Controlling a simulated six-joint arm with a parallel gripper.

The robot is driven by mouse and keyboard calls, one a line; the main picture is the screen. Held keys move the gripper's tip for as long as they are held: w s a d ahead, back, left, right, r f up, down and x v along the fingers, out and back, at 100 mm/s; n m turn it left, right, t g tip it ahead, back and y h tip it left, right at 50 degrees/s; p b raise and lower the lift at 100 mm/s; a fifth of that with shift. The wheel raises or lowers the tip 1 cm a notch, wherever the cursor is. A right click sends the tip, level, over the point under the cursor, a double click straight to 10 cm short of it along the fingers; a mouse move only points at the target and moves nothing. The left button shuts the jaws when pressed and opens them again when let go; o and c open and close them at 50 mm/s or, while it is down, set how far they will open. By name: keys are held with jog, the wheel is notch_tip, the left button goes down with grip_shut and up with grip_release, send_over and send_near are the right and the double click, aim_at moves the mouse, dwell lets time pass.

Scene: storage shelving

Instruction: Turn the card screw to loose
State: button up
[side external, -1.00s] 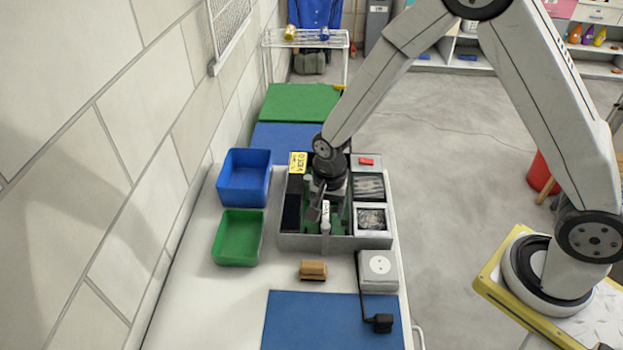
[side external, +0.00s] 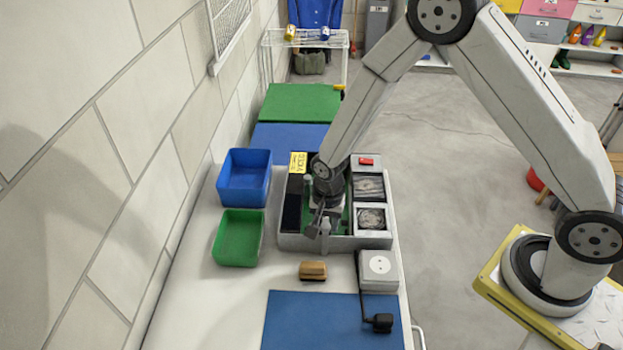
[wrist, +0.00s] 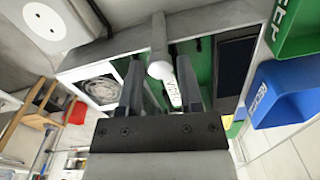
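My gripper (wrist: 159,82) is open in the wrist view, its two dark fingers apart over the green board (wrist: 203,60). A grey post with a pale rounded end (wrist: 160,70) and a white lettered tag (wrist: 174,93) shows between the fingers, with gaps on both sides. In the side view my gripper (side external: 318,225) is low inside the grey open unit (side external: 345,243), beside the grey post (side external: 326,228) at its front wall. I cannot make out the card screw; the fingers and wrist cover much of the board.
A blue bin (side external: 245,180) and a green bin (side external: 238,238) stand left of the unit. A fan grille (side external: 371,219) is on its right side. A brush (side external: 313,270), a socket box (side external: 378,268) and a blue mat (side external: 315,325) lie in front.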

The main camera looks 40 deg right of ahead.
grip_shut()
jog(key=shift+n, duration=0.4)
jog(key=n, duration=0.3)
jog(key=shift+n, duration=0.3)
jog(key=n, duration=0.4)
jog(key=shift+n, duration=0.3)
jog(key=n, duration=0.8)
jog(key=shift+w+n, duration=0.1)
jog(key=shift+n, duration=0.3)
